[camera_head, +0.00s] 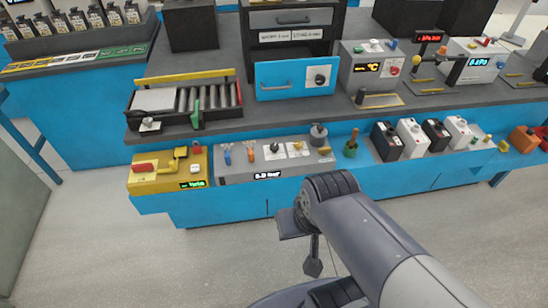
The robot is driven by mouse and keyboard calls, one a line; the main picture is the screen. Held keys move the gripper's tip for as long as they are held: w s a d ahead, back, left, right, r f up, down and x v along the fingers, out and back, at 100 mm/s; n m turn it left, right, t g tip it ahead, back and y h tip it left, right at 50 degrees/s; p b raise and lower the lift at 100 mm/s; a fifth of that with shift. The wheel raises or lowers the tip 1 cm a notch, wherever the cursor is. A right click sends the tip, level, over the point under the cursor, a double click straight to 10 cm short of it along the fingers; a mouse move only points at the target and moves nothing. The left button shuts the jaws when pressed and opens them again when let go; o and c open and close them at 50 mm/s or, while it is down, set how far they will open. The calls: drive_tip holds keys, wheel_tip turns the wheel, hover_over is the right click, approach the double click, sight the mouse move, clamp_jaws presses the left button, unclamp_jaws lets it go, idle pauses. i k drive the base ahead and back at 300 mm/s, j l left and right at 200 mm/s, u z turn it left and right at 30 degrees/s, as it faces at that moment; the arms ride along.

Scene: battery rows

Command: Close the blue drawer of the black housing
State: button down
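The blue drawer (268,83) is in the upper middle, at the bottom of the black housing (245,28) on the bench. Its blue front carries a grey bar handle on the left and a round black knob on a light plate on the right. The front seems to stand forward of the housing; how far is hard to tell, as its inside is hidden. My gripper (313,266) is low in the middle, over the floor in front of the bench and well apart from the drawer. Its fingers are too small and dark to read.
A roller tray (190,118) stands left of the drawer, and a grey temperature box (360,72) stands right. On the lower front ledge are a yellow device (150,182), a grey panel (235,172) and several battery-like boxes (410,138). The floor (160,260) in front is clear.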

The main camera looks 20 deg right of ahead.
sight(285, 79)
drive_tip(key=i+j+z, duration=0.3)
drive_tip(key=i+j, duration=0.5)
